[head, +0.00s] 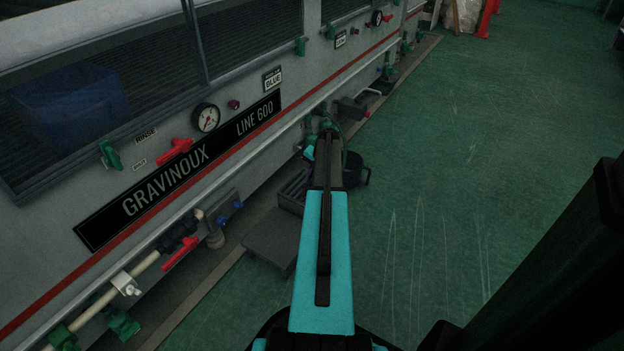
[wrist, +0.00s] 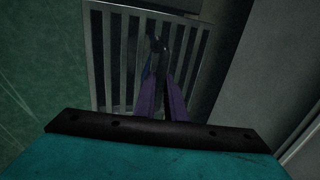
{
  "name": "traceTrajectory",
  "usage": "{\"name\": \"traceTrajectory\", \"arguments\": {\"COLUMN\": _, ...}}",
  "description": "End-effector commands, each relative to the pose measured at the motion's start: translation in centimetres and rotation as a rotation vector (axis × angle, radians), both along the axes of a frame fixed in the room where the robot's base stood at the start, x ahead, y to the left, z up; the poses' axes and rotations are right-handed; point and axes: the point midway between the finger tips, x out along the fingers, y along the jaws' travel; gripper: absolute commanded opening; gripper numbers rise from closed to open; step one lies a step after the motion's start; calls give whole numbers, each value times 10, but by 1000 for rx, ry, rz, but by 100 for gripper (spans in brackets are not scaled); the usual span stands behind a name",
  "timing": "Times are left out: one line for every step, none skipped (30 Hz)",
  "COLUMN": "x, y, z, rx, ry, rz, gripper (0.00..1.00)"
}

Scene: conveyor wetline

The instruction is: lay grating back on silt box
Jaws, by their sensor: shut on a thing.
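The grating (wrist: 99,60), a pale metal frame with parallel bars, fills the upper middle of the wrist view. My gripper (wrist: 160,45) reaches over it with purple fingers, shut at the tips on a part of the grating. In the head view a dark slatted piece, seemingly the grating (head: 293,190), shows just left of my forearm, low beside the machine; my fingertips are hidden there. A dark flat-topped block (head: 270,243) lies on the floor in front of it. It may be the silt box, but I cannot tell. Whether the grating touches anything below is not clear.
The grey machine (head: 55,255), labelled GRAVINOUX LINE 600, runs along the left, with red (head: 173,151) and green (head: 110,155) valve handles and a gauge (head: 206,117). Pipes run along its lower side. The green floor (head: 450,180) to the right is clear.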

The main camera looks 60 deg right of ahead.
Motion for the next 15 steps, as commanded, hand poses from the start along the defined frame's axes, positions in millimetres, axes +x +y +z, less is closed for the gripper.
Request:
{"name": "traceTrajectory", "arguments": {"x": 0, "y": 0, "z": 0, "rx": -1, "ry": -1, "rz": 0, "gripper": 0}}
{"name": "traceTrajectory", "arguments": {"x": 0, "y": 0, "z": 0, "rx": -1, "ry": -1, "rz": 0, "gripper": 0}}
{"name": "traceTrajectory", "arguments": {"x": 0, "y": 0, "z": -1, "rx": -1, "ry": -1, "rz": 0, "gripper": 0}}
{"name": "traceTrajectory", "arguments": {"x": 0, "y": 0, "z": -1, "rx": -1, "ry": -1, "rz": 0, "gripper": 0}}
{"name": "traceTrajectory", "arguments": {"x": 0, "y": 0, "z": -2, "rx": -1, "ry": -1, "rz": 0, "gripper": 0}}
{"name": "traceTrajectory", "arguments": {"x": 0, "y": 0, "z": -2, "rx": -1, "ry": -1, "rz": 0, "gripper": 0}}
{"name": "traceTrajectory", "arguments": {"x": 0, "y": 0, "z": -3, "rx": -1, "ry": -1, "rz": 0, "gripper": 0}}
{"name": "traceTrajectory", "arguments": {"x": 0, "y": 0, "z": -3, "rx": -1, "ry": -1, "rz": 0, "gripper": 0}}
{"name": "traceTrajectory", "arguments": {"x": 0, "y": 0, "z": -4, "rx": -1, "ry": -1, "rz": 0, "gripper": 0}}
{"name": "traceTrajectory", "arguments": {"x": 0, "y": 0, "z": -4, "rx": -1, "ry": -1, "rz": 0, "gripper": 0}}
{"name": "traceTrajectory", "arguments": {"x": 0, "y": 0, "z": -5, "rx": -1, "ry": -1, "rz": 0, "gripper": 0}}
{"name": "traceTrajectory", "arguments": {"x": 0, "y": 0, "z": -5, "rx": -1, "ry": -1, "rz": 0, "gripper": 0}}
{"name": "traceTrajectory", "arguments": {"x": 0, "y": 0, "z": -5, "rx": -1, "ry": -1, "rz": 0, "gripper": 0}}
{"name": "traceTrajectory", "arguments": {"x": 0, "y": 0, "z": -6, "rx": -1, "ry": -1, "rz": 0, "gripper": 0}}
{"name": "traceTrajectory", "arguments": {"x": 0, "y": 0, "z": -6, "rx": -1, "ry": -1, "rz": 0, "gripper": 0}}
